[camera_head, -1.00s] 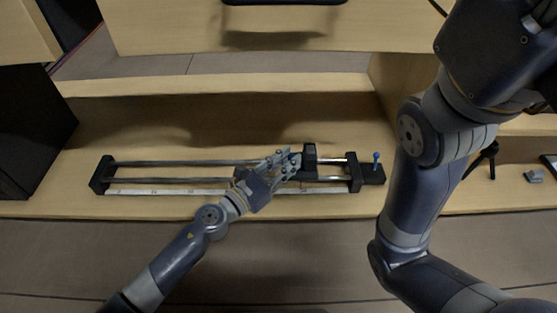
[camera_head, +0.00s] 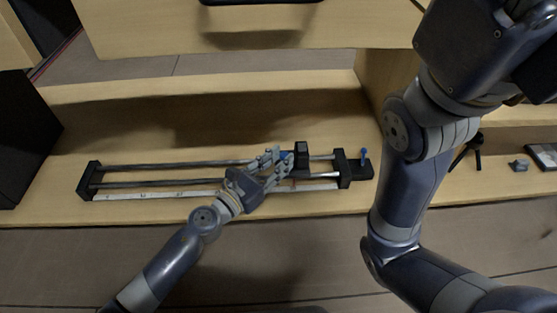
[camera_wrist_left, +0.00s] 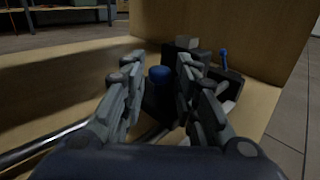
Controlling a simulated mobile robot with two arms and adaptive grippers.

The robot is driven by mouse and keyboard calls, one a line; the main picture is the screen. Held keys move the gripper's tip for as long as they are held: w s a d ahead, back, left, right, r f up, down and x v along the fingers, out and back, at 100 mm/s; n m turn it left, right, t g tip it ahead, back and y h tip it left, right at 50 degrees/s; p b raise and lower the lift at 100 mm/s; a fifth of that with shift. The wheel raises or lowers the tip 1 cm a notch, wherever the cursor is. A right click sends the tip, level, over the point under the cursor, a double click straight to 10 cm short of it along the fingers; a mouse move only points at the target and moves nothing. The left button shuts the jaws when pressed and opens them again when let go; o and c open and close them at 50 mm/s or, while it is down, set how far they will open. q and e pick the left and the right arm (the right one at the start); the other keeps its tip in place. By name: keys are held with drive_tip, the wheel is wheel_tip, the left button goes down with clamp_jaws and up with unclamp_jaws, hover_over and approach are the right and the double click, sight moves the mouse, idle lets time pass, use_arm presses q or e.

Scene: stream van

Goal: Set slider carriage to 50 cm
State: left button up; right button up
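The slider has two metal rails between a black left end block (camera_head: 88,181) and a black right end block (camera_head: 342,168). A white scale strip (camera_head: 150,194) runs along its front; its numbers are too small to read. The black carriage (camera_head: 301,157) stands on the rails towards the right end. My left gripper (camera_head: 277,157) is at the carriage's left side, fingers apart. In the left wrist view, a blue knob (camera_wrist_left: 160,74) on the carriage lies between the open fingers, with visible gaps beside it. My right gripper is out of view; only my right arm shows.
A blue-topped lever (camera_head: 365,156) stands on the slider's right end. A wooden panel (camera_head: 380,85) rises behind that end. A black box (camera_head: 25,140) stands at the left. A small tripod (camera_head: 473,148) and a small grey object (camera_head: 519,165) lie farther right. The shelf behind the rails is clear.

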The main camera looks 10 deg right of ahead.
use_arm(q)
drive_tip(key=v, duration=1.1)
drive_tip(key=shift+s+a, duration=0.25)
